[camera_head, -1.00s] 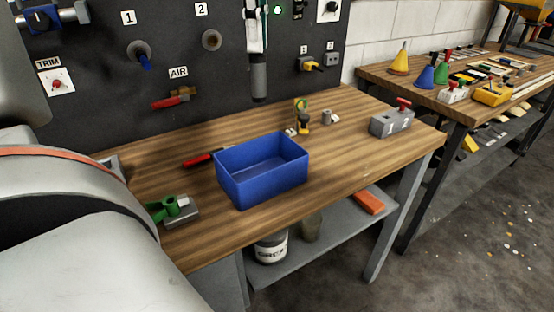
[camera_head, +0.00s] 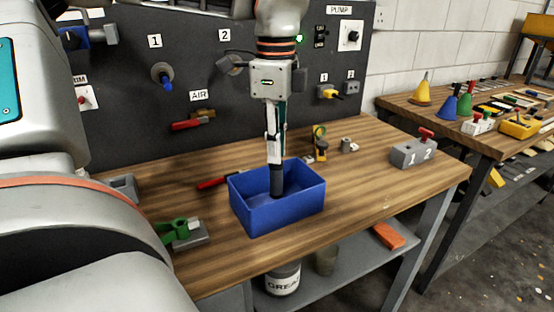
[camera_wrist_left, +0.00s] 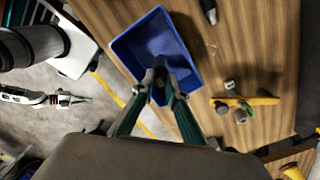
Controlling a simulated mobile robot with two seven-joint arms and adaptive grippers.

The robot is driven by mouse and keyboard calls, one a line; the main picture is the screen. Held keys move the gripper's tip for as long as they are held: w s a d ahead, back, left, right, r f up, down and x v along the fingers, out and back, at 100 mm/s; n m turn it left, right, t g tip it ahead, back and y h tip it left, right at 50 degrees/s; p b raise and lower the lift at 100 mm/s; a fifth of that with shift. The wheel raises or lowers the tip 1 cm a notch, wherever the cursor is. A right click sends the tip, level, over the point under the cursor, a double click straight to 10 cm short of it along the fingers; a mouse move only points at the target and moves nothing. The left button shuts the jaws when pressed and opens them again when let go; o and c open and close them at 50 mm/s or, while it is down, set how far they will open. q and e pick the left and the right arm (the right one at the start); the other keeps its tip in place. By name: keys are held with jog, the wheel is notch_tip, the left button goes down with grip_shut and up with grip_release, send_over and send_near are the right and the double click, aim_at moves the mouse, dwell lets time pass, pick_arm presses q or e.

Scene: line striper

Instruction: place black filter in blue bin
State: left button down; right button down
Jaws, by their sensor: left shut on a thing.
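The blue bin (camera_head: 280,215) stands open on the wooden workbench. It also shows in the left wrist view (camera_wrist_left: 127,50). My left gripper (camera_head: 275,160) points straight down over the bin, shut on the black filter (camera_head: 277,183). The filter hangs upright with its lower part inside the bin; I cannot tell whether it touches the floor. In the left wrist view my fingertips (camera_wrist_left: 161,78) close on the filter (camera_wrist_left: 158,97) over the bin's opening. What looks like my right gripper (camera_wrist_left: 65,98) shows small at the left of that view, away from the bench.
A red-handled tool (camera_head: 212,183) lies behind the bin. A green clamp-like part (camera_head: 180,230) sits to its left. A yellow-and-black item (camera_head: 320,145) and a grey switch box (camera_head: 413,152) stand to the right.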

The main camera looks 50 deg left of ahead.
pick_arm(q)
jog(key=shift+f, duration=1.5)
jog(key=shift+f, duration=0.25)
jog(key=c, duration=2)
grip_release()
jog(key=shift+r, duration=0.1)
notch_tip(320, 180, up, 12)
jog(key=shift+r+p, duration=0.15)
jog(key=shift+p, duration=0.2)
